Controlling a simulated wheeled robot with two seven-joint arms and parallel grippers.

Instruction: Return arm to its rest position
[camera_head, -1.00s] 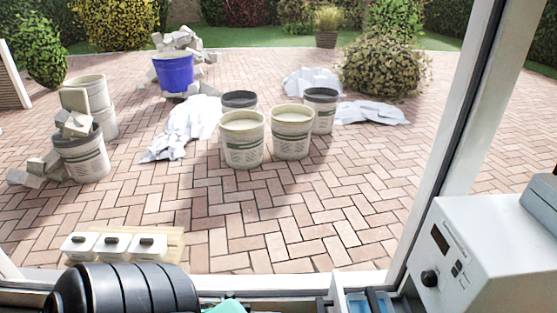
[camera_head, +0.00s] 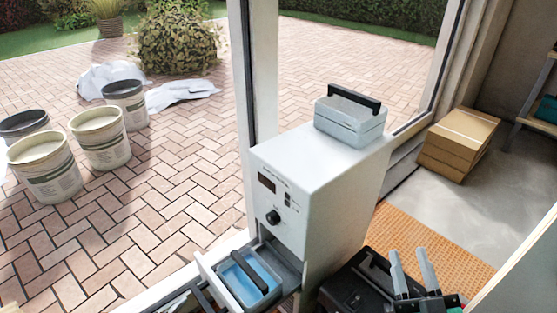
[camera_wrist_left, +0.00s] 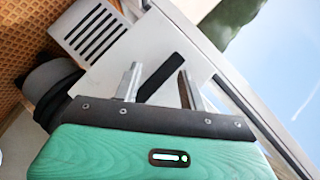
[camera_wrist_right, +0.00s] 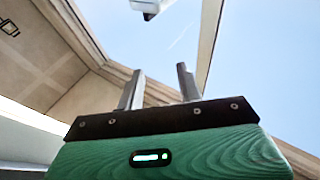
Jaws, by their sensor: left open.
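I cannot tell how far off that panel is.
The white machine (camera_head: 305,185) carries a lidded grey box (camera_head: 350,120). Its open drawer holds a blue tray (camera_head: 249,278) with a black handle. A black case (camera_head: 352,285) lies beside an orange mat (camera_head: 440,248). Cardboard boxes (camera_head: 458,145) and a door frame (camera_head: 253,100) stand behind.

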